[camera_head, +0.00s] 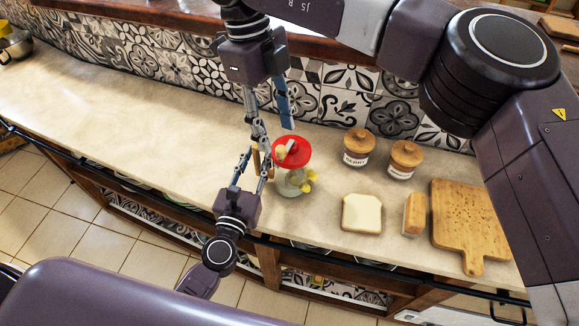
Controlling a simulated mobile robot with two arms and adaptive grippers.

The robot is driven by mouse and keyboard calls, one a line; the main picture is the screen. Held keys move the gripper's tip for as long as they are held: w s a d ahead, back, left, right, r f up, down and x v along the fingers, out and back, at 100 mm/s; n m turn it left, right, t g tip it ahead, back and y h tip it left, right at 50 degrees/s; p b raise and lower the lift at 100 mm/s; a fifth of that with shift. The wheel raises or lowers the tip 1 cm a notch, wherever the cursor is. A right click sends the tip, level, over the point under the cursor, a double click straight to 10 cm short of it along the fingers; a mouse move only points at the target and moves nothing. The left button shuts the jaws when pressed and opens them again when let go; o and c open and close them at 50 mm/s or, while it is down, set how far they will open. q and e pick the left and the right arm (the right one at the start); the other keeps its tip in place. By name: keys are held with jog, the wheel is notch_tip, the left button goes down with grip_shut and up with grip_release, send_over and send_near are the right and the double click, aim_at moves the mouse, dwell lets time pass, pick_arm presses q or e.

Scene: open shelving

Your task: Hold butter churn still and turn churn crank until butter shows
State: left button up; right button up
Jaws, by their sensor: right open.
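The butter churn stands upright on the counter, with a red lid (296,149) and a clear jar (288,186). A small pale-yellow knob (281,153) shows on the lid, and yellow pieces (309,181) show at the jar's right side. My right gripper (272,125) is open and points down just above and left of the lid. My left gripper (257,165) points up the picture, close to the churn's left side. A tan piece shows between its fingers; I cannot tell whether they close on it. The fingers of both grippers overlap in the picture.
Two wooden-lidded jars (357,147) (405,160) stand right of the churn. A bread slice (361,213), an upright bread-coloured piece (414,213) and a cutting board (470,217) lie further right. The tiled wall is behind. The counter (130,125) is clear on the left.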

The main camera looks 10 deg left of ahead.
pick_arm(q)
jog(key=s, duration=1.2)
